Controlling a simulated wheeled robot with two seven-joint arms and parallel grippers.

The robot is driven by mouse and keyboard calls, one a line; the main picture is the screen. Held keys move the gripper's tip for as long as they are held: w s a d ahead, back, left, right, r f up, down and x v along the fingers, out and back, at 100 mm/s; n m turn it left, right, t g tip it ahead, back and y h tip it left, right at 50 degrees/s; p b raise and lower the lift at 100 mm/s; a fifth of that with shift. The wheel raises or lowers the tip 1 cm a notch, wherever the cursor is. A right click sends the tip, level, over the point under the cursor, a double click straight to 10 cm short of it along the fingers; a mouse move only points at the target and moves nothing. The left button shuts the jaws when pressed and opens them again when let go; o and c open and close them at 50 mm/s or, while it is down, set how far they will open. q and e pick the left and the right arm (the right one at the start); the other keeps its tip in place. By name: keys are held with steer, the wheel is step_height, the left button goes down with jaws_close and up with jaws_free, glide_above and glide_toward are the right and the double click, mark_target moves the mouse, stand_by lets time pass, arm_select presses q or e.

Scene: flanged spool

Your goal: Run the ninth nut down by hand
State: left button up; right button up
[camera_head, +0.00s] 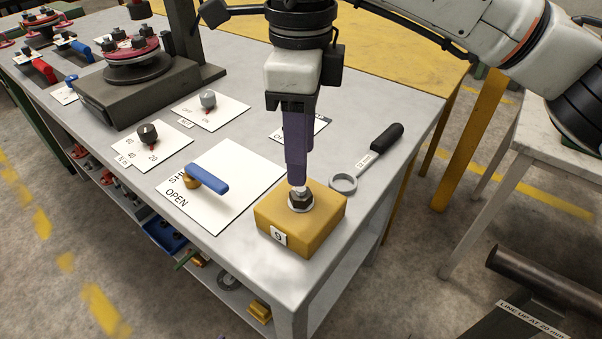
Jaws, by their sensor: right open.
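A yellow block (318,224) marked 9 sits near the front right corner of the grey bench. A dark hex nut (300,202) sits on a washer on top of the block, around a short upright stud. My right gripper (297,184) points straight down over the stud, its dark purple fingers right at the stud's top. The fingers overlap each other in this view, so the gap between them and any contact with the stud or nut are hidden. My left gripper is not in view.
A ring spanner (343,183) with a black handle lies right of the block. Left of it, a blue lever (207,179) stands on a white OPEN plate. Two knobs (208,99) (147,132) and a red flanged piece (126,51) are farther back. The bench edge is close in front.

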mark_target(301, 193)
step_height(301, 193, down, 6)
steer(key=shift+s+f, duration=0.1)
steer(key=shift+f, duration=0.6)
steer(key=c, duration=1)
steer(key=shift+f+m+b, duration=0.1)
steer(key=shift+m+b, duration=0.4)
steer(key=shift+c, duration=0.2)
steer(key=shift+m+b, duration=0.35)
steer(key=shift+m, duration=0.15)
steer(key=m+b, duration=0.1)
steer(key=m, duration=0.2)
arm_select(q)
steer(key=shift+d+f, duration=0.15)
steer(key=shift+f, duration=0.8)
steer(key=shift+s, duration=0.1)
